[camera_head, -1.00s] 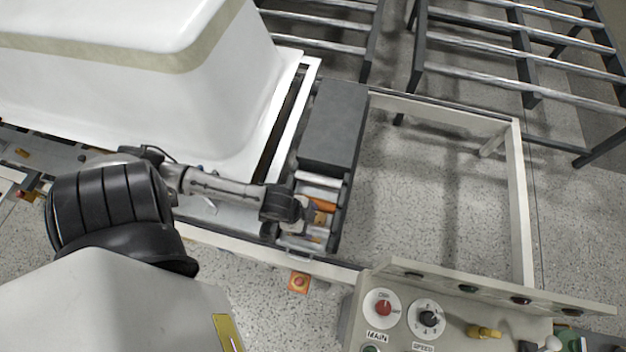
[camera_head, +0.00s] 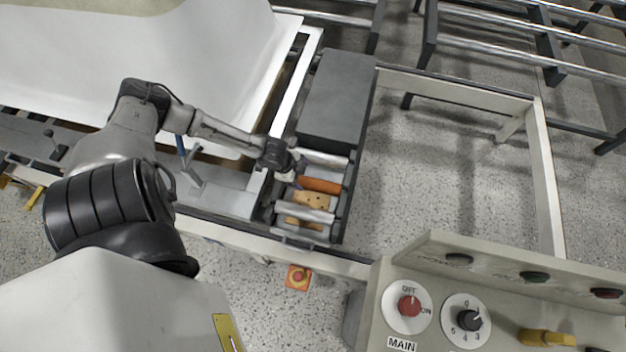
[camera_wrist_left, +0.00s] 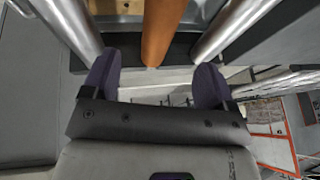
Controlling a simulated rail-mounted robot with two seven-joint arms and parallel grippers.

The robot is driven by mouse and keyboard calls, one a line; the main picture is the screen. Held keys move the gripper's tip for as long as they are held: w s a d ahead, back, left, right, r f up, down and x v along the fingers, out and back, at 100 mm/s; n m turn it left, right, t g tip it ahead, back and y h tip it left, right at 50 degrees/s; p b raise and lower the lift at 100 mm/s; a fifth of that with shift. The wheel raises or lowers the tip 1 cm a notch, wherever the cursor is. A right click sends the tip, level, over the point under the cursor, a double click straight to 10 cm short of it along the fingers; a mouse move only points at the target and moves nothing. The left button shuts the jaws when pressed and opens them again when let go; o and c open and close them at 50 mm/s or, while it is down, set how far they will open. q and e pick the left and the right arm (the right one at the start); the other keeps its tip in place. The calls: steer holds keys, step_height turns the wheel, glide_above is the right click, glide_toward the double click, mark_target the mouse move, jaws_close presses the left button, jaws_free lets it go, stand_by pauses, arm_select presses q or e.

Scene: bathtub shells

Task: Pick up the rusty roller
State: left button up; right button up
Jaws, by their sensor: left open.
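The rusty roller (camera_head: 320,185) is an orange-brown cylinder lying across a short roller frame, between two shiny metal rollers. My left gripper (camera_head: 294,170) is just beside its left end in the head view. In the left wrist view the rusty roller (camera_wrist_left: 162,30) runs up from between the two purple fingertips of my left gripper (camera_wrist_left: 155,85). The fingers are open, wide apart, with nothing between them; the roller's near end appears just beyond them. My right gripper is not in view.
Metal rollers (camera_head: 310,214) and a wooden piece (camera_head: 302,197) lie next to the rusty roller. A dark grey box (camera_head: 338,95) covers the frame behind. A white tub shell (camera_head: 180,70) is at left. A control panel (camera_head: 440,310) stands in front. An empty frame (camera_head: 548,180) is at right.

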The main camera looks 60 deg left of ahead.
mark_target(309, 182)
arm_select(q)
steer(key=b+x, duration=0.1)
steer(key=x, duration=0.3)
steer(key=shift+w+f, duration=0.1)
steer(key=shift+f, duration=0.05)
steer(key=shift+b+x, duration=1.5)
steer(key=shift+x, duration=0.85)
steer(key=shift+f, duration=0.3)
steer(key=shift+c, duration=0.4)
steer(key=c, duration=0.6)
steer(key=shift+r, duration=0.1)
steer(key=c, duration=0.6)
